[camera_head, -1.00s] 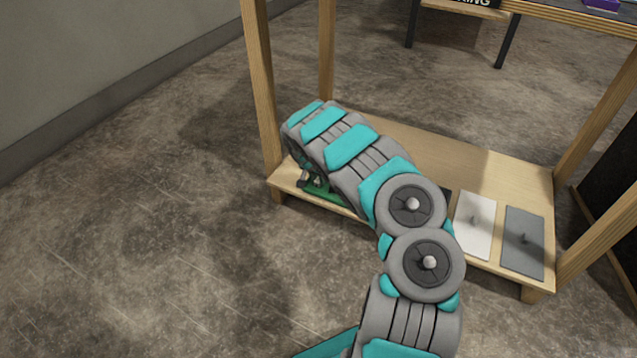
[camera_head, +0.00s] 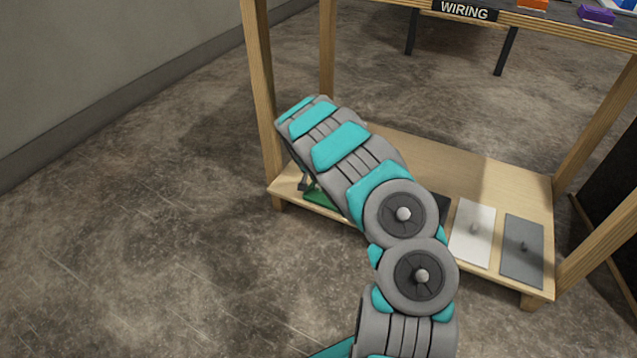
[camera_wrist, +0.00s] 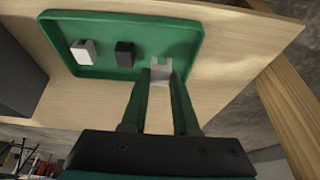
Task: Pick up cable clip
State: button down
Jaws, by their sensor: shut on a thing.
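A green tray (camera_wrist: 105,24) lies on the lower wooden shelf; it fills the upper part of the wrist view. My gripper (camera_wrist: 160,80) is shut on a light grey cable clip (camera_wrist: 161,67) near the tray's right end. I cannot tell whether the clip touches the tray or is a little above it. A white clip (camera_wrist: 84,52) and a black clip (camera_wrist: 125,54) stand in the tray, to the left. In the head view, part of the green tray (camera_head: 320,200) shows beneath my arm; the held clip is hidden there.
The lower shelf (camera_head: 430,158) has wooden posts (camera_head: 262,95) at its corners. An upper tabletop with a WIRING sign (camera_head: 465,10) is above.

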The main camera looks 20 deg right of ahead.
jog(key=s+a+r+p, duration=0.1)
jog(key=s, duration=1.3)
jog(key=shift+s+a+r+p, duration=0.25)
jog(key=shift+s+a+p, duration=0.1)
jog(key=shift+a, duration=0.05)
